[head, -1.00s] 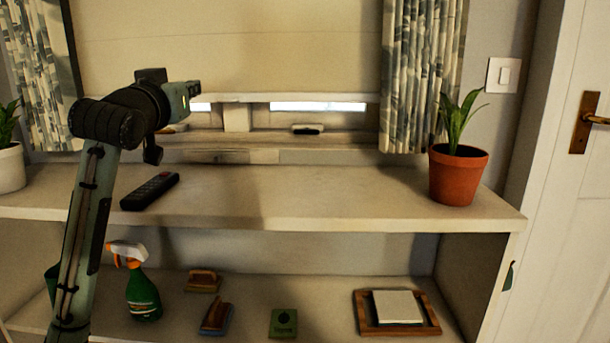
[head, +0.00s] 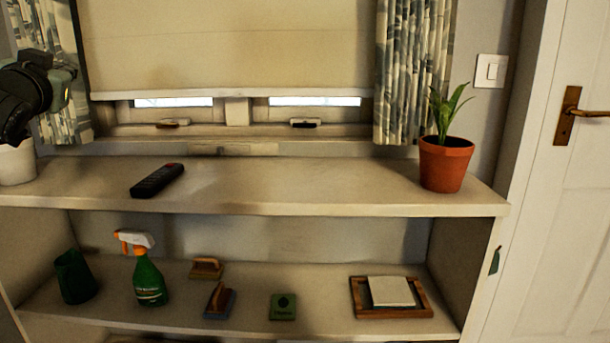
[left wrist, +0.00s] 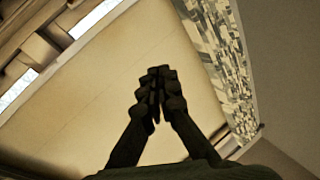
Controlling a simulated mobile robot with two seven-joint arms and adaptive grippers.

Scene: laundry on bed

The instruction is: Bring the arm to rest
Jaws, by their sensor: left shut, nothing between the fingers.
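My left arm (head: 28,95) shows at the left edge of the head view, raised in front of the curtain and above the white pot. Its fingertips are not clear in that view. In the left wrist view my left gripper (left wrist: 157,88) has its two dark fingers together, with nothing between them. Behind the fingers are the pale blind (left wrist: 90,95) and a patterned curtain (left wrist: 222,60). My right gripper is in neither view.
A shelf unit (head: 290,198) holds a remote (head: 157,181) and a terracotta plant pot (head: 445,165) on top. Below are a spray bottle (head: 148,280), a green cup (head: 75,277), brushes (head: 218,302), a green packet (head: 283,307) and a wooden tray (head: 358,300). The top's middle is clear.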

